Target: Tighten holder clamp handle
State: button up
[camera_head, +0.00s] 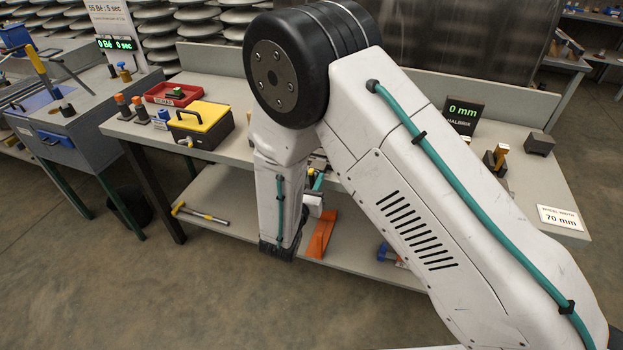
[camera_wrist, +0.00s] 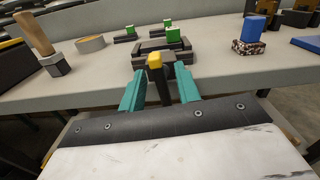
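In the wrist view, a dark clamp handle (camera_wrist: 163,88) with a yellow tip (camera_wrist: 155,61) stands at the table's front edge. Behind it is a dark holder (camera_wrist: 160,47) with a green block (camera_wrist: 173,35) on top. My gripper (camera_wrist: 160,84) is open, with a teal finger on each side of the handle. A gap shows between the handle and each finger, so it appears untouched. In the head view my arm covers most of the holder and handle, and my gripper's fingers are largely hidden.
The grey table (camera_head: 215,75) carries a yellow-topped toolbox (camera_head: 200,122), a red tray (camera_head: 173,94) and a display reading 0 mm (camera_head: 463,112). In the wrist view, a wooden-handled tool (camera_wrist: 36,35) stands left and a blue-topped block (camera_wrist: 252,30) right. A hammer (camera_head: 200,213) lies on the lower shelf.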

jog(key=shift+w+d, duration=0.1)
jog(key=shift+w, duration=0.15)
grip_shut()
